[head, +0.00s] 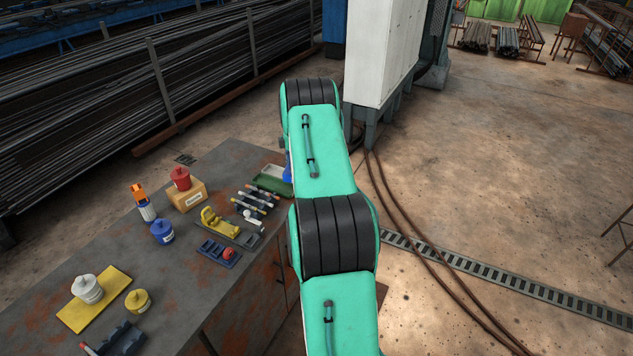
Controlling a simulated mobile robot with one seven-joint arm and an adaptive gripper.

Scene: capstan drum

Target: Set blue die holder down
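My gripper is not in view; my green and black arm covers the right end of the bench. A small blue patch (288,171) shows at the arm's left edge, beside the green tray; most of it is hidden, and I cannot tell what it is or whether it is held. A blue knobbed, lidded piece (162,232) stands upright on the bench. A low dark-blue holder with slots (212,251) lies nearer the front edge, with a red round piece (229,254) at its right end. I cannot tell which blue thing is the die holder.
The bench (190,290) also bears a red piece (180,178) on a tan block (187,196), an orange-topped bottle (142,203), a yellow tool (216,222), a rack of rods (254,201), a green tray (272,180), and white (87,288) and yellow (137,300) pieces. Its front middle is bare.

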